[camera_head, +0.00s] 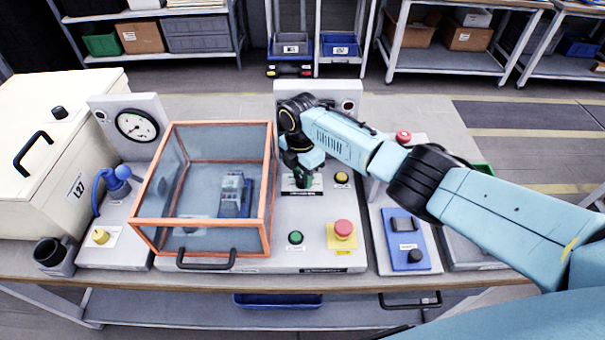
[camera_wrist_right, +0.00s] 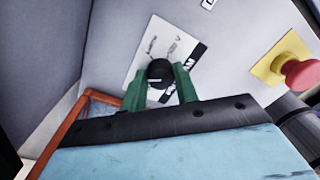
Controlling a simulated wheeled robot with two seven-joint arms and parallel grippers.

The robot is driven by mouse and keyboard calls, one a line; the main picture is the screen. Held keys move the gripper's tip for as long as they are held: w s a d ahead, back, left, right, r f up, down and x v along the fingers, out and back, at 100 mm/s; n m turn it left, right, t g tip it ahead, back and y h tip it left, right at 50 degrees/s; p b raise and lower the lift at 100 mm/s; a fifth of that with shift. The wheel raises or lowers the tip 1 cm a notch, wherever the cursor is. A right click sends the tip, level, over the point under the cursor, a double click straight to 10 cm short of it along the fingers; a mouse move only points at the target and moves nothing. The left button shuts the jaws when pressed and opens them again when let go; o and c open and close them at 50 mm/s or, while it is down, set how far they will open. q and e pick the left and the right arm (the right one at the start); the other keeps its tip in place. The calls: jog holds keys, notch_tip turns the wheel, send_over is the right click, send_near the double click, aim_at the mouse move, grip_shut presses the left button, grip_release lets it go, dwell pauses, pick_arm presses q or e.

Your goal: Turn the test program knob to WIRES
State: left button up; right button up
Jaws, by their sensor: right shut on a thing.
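The test program knob (camera_wrist_right: 159,74) is a black round knob with a light pointer mark, on a white label plate (camera_wrist_right: 143,48) with dark printing. The plate also shows in the head view (camera_head: 290,190), partly covered by my right gripper. My right gripper (camera_head: 303,180) has green fingers and points down at the panel. In the right wrist view its fingers (camera_wrist_right: 168,82) stand on both sides of the knob and are shut on it. The printing is too small and too covered to read where the pointer stands. My left gripper is not in view.
A clear box with an orange frame (camera_head: 268,190) stands just left of the knob. A blue switch box (camera_head: 404,240) is at right.

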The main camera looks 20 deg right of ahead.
aim_at(301, 177)
dwell(0.3)
jog(key=o, duration=1)
jog(key=shift+r, duration=0.1)
jog(key=r, duration=0.4)
jog(key=r+p, duration=0.1)
jog(key=r, duration=0.8)
jog(key=shift+w+a+r, duration=0.15)
jog(key=shift+w, duration=0.1)
